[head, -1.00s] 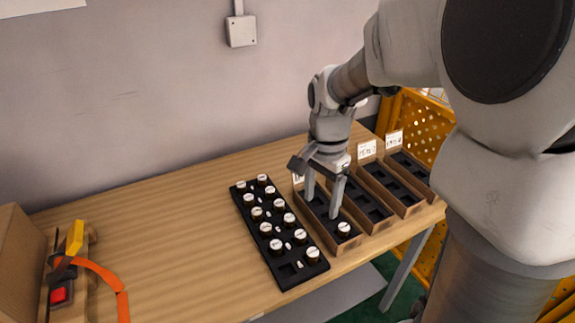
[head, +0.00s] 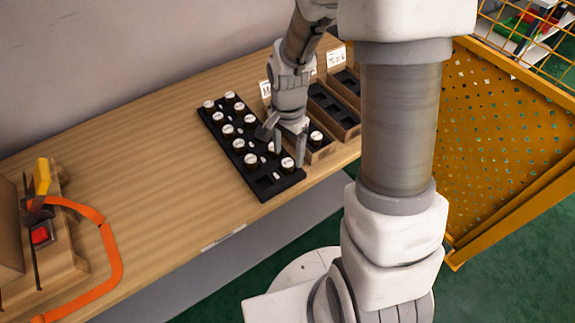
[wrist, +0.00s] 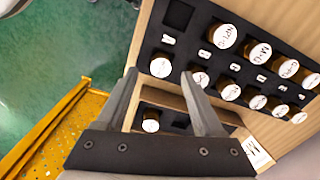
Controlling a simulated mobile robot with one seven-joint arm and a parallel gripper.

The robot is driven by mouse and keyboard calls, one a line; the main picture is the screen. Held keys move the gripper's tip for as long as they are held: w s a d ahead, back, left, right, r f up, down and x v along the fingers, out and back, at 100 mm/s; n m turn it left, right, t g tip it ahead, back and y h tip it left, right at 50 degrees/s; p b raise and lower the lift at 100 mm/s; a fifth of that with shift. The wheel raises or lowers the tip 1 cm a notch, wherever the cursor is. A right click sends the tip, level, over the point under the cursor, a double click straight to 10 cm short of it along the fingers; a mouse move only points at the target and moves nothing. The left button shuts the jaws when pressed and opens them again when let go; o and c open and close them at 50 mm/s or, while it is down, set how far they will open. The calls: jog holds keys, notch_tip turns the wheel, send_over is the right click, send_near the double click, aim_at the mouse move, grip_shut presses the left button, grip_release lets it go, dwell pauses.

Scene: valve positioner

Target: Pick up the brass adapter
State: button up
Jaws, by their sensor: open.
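The nearest one (head: 287,164) is by the tray's front right corner; the row of adapters also shows in the wrist view (wrist: 222,36). One more adapter (head: 316,137) sits in the first wooden bin, seen low in the wrist view (wrist: 151,121). My gripper (head: 290,151) is open and empty, pointing down near the tray's right edge. In the wrist view, an adapter (wrist: 160,66) appears between the fingertips; I cannot tell the height gap.
Wooden bins with black inserts and white label cards (head: 337,56) stand right of the tray. A yellow perforated panel (head: 500,150) stands right of the table. An orange strap (head: 108,245) and a wooden fixture with a red block (head: 40,235) lie at left. The table's middle is clear.

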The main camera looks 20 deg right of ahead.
aim_at(287, 163)
notch_tip(287, 163, down, 3)
jog(key=shift+a+f, duration=0.15)
grip_shut()
dwell(0.4)
